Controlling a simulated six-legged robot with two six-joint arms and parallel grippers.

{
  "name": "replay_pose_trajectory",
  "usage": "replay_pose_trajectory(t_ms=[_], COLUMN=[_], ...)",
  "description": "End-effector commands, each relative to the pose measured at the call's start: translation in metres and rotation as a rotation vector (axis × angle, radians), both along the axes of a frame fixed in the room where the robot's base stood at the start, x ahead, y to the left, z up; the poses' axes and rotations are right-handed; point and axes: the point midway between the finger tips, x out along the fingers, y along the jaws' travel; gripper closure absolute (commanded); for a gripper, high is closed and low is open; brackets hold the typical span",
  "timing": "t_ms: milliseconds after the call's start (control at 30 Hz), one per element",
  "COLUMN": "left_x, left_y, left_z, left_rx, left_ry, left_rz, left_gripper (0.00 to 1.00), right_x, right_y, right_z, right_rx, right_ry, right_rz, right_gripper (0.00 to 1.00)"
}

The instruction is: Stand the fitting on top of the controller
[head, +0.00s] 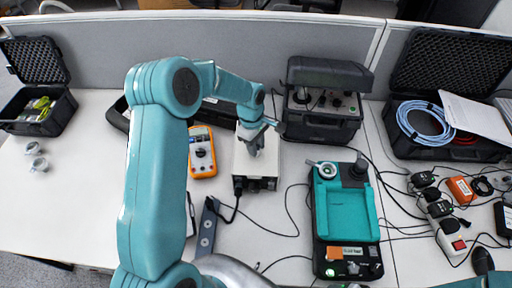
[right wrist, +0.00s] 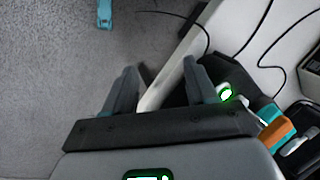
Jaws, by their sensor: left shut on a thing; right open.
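The controller, as far as I can tell, is the white box (head: 267,171) with a dark front and a cable, in the middle of the bench in the head view. My left gripper (head: 252,147) is over its top and shut on a small grey thing, likely the fitting, mostly hidden by the fingers. I cannot tell whether it touches the box. Two similar small metal fittings (head: 39,164) lie at the far left of the bench. My right gripper (right wrist: 160,78) is open and empty in the right wrist view, by the bench's front edge.
An orange multimeter (head: 202,151) stands close left of the white box. A black case with knobs (head: 322,122) is behind right, and a teal-and-black device (head: 343,210) is at right. Cables cross the bench between them. The left bench is mostly clear.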

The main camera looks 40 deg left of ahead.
Motion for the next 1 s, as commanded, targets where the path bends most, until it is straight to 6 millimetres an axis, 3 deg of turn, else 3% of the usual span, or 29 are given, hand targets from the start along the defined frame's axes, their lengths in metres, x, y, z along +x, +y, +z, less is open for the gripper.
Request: replay_pose_trajectory(t_ms=[200,233,300,667,767,1000], left_x=[0.0,0.0,0.0,0.0,0.001,0.001], left_y=[0.0,0.0,0.0,0.0,0.002,0.008], left_z=[0.0,0.0,0.001,0.005,0.019,0.074], left_rx=[0.0,0.0,0.0,0.001,0.002,0.002], left_ry=[-0.001,0.0,0.0,-0.001,-0.005,-0.006], left_rz=[-0.001,-0.001,-0.001,-0.001,-0.001,0.0], left_gripper=[1.0,0.66,0.44,0.44,0.44,0.44], right_x=[0.0,0.0,0.0,0.0,0.0,0.0], right_y=[0.0,0.0,0.0,0.0,0.0,0.0], right_z=[-0.001,-0.001,0.0,0.001,-0.002,-0.01], right_rx=[0.0,0.0,0.0,0.0,0.0,0.0], right_ry=[-0.001,-0.001,-0.001,-0.001,-0.001,0.0], right_rz=[0.0,0.0,0.0,0.0,0.0,0.0], right_gripper=[0.43,0.43,0.43,0.43,0.43,0.43])
